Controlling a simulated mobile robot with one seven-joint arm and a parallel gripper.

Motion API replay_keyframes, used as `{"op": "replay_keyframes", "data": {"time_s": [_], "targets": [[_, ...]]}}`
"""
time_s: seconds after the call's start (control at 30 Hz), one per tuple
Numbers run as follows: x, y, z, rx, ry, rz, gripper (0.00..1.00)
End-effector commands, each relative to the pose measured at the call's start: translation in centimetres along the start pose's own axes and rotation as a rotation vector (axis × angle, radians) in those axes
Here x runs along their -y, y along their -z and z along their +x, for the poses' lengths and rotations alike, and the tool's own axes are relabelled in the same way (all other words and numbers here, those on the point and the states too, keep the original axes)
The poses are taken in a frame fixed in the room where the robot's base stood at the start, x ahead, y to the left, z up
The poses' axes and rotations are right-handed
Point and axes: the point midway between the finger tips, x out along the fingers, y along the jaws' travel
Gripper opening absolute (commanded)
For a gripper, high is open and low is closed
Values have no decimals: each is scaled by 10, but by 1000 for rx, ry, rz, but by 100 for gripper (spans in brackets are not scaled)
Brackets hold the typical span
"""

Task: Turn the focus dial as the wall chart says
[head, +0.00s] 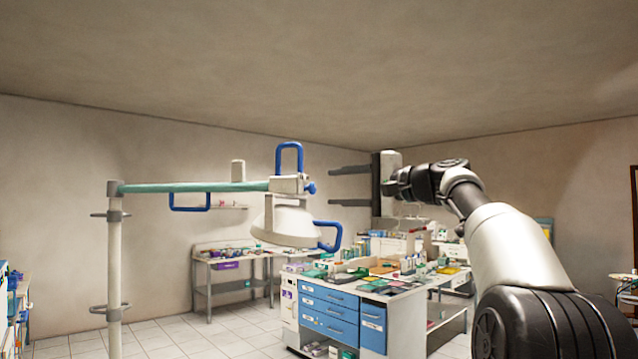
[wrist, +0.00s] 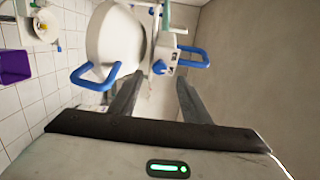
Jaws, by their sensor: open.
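A dental lamp with a white round head (head: 285,222) hangs from a green horizontal arm in the head view. A small blue knob (head: 310,188), likely the focus dial, sits on the right side of its white joint block. In the wrist view the blue knob (wrist: 159,67) lies just beyond the fingertips, roughly centred between them. My gripper (head: 330,186) is open and empty, with its two dark fingers pointing left toward the knob; it also shows in the wrist view (wrist: 160,80). I cannot make out a readable wall chart in either view.
Blue loop handles (head: 290,158) stand above and beside the lamp head (wrist: 115,40); one (wrist: 95,75) is close to the left finger. A white pole (head: 114,265) carries the lamp arm. A cluttered counter with blue drawers (head: 328,312) stands below. The space above the lamp is clear.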

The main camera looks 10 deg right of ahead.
Motion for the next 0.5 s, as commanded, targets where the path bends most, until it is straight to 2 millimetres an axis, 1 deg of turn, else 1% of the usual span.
{"op": "replay_keyframes", "data": {"time_s": [0.03, 0.2, 0.3, 0.5], "targets": [[3, -1, 13, 3, -1, 1, 43], [2, -1, 44, 2, -1, -1, 43], [2, 0, 57, 1, -1, -1, 43], [0, 0, 68, 0, -2, -1, 43]]}}
